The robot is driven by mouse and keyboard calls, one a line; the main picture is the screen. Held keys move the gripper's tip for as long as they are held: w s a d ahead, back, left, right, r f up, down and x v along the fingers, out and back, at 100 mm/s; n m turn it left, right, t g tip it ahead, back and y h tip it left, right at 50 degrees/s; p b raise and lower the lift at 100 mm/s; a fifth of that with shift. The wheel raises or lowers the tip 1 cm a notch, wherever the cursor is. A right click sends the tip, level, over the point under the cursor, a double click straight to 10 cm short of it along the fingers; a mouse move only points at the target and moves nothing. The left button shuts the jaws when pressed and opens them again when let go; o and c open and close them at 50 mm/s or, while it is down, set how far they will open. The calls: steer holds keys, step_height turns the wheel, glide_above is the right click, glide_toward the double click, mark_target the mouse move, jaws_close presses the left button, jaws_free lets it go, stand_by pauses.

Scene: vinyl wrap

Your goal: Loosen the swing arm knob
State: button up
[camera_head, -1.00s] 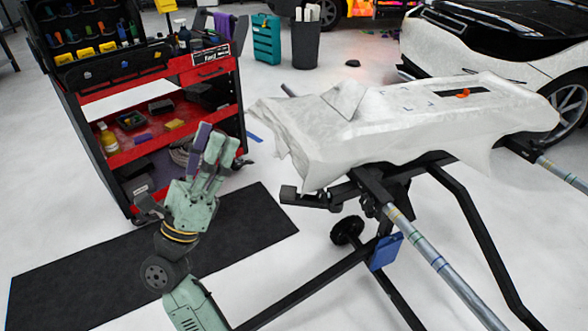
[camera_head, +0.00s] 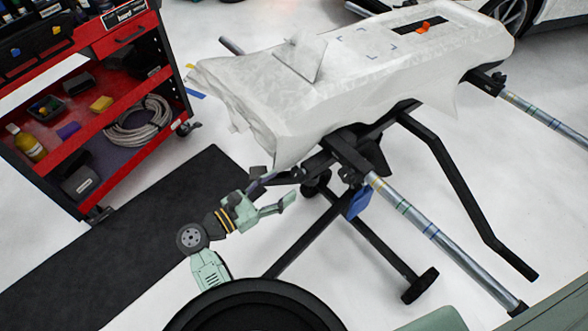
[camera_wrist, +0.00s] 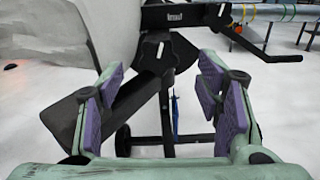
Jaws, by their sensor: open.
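The black stand's swing-arm bracket (camera_head: 345,152) sits under the white-wrapped panel, where the legs and the striped silver tube meet. I cannot pick out the swing arm knob for certain. A dark round part (camera_head: 316,183) shows below the bracket. My gripper (camera_head: 277,190) is left of and below the bracket, pointing right. In the wrist view my gripper (camera_wrist: 162,88) is open, its purple-padded fingers wide apart with nothing held.
The wrapped panel (camera_head: 400,75) overhangs the stand, its loose film hanging near my gripper. A striped silver tube (camera_head: 430,232) and a black leg (camera_head: 460,195) extend to the right. A red tool cart (camera_head: 125,170) stands left by a black mat (camera_head: 130,235). Floor between the legs is open.

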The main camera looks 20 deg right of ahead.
mark_target(295, 176)
steer(key=p+x, duration=0.1)
steer(key=x, duration=0.5)
steer(key=shift+w, duration=0.1)
steer(key=c, duration=1.2)
steer(key=shift+o, duration=0.2)
steer(key=shift+n+p, duration=0.45)
steer(key=shift+n, duration=0.35)
steer(key=o, duration=1.2)
steer(key=shift+c, duration=0.2)
